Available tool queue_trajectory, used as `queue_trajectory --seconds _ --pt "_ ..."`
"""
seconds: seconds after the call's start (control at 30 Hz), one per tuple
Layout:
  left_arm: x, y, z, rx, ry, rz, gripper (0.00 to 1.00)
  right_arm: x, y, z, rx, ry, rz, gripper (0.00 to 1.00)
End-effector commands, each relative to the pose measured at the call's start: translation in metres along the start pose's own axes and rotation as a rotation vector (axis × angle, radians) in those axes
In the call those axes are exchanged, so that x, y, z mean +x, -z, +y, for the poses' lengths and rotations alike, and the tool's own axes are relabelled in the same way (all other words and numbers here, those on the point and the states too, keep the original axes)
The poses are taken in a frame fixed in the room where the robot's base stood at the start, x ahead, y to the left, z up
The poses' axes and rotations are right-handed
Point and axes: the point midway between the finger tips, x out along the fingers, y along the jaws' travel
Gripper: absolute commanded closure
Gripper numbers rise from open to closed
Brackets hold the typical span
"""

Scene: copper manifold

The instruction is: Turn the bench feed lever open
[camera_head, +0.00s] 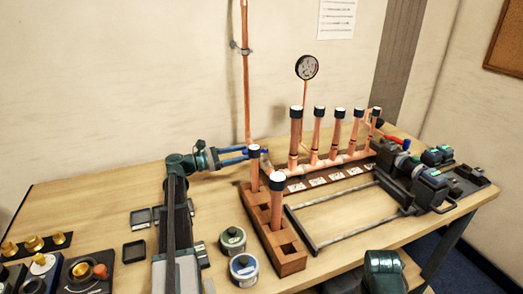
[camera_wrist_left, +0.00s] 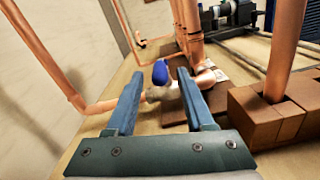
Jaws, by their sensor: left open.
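The feed lever shows as a blue handle (camera_wrist_left: 160,72) on a brass-coloured valve body (camera_wrist_left: 162,93) in the left wrist view. The valve sits on the pipe run at the left end of the manifold. In the head view a little blue of the lever (camera_head: 265,151) shows just past the fingertips. My left gripper (camera_head: 246,154) reaches in from the left, low over the bench. Its two blue fingers (camera_wrist_left: 159,76) are open, with the lever appearing between their tips; I cannot tell whether they touch it.
Capped copper pipes (camera_head: 316,135) and a gauge (camera_head: 307,67) stand behind. A vertical copper pipe (camera_head: 246,80) rises behind the gripper. Two tins (camera_head: 243,268) stand in front. A red lever (camera_head: 396,140) is at the right.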

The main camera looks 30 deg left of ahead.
Motion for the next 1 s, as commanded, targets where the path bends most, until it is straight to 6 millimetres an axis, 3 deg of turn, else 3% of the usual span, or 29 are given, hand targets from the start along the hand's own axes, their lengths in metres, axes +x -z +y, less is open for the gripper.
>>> queue_trajectory --seconds 0.2,0.4,0.87,1.0 --pt "0.043 0.0 0.0 0.0 0.002 0.0 0.47 0.0 0.0 0.0 0.0 0.0 0.0 1.0" --pt "0.067 0.0 0.001 0.0 0.001 0.0 0.47 0.0 0.0 0.0 0.0 0.0 0.0 1.0" --pt "0.078 0.0 0.0 0.0 -0.001 0.0 0.47 0.0 0.0 0.0 0.0 0.0 0.0 1.0" --pt "0.078 0.0 0.0 0.0 -0.001 0.0 0.68 0.0 0.0 0.0 0.0 0.0 0.0 1.0"
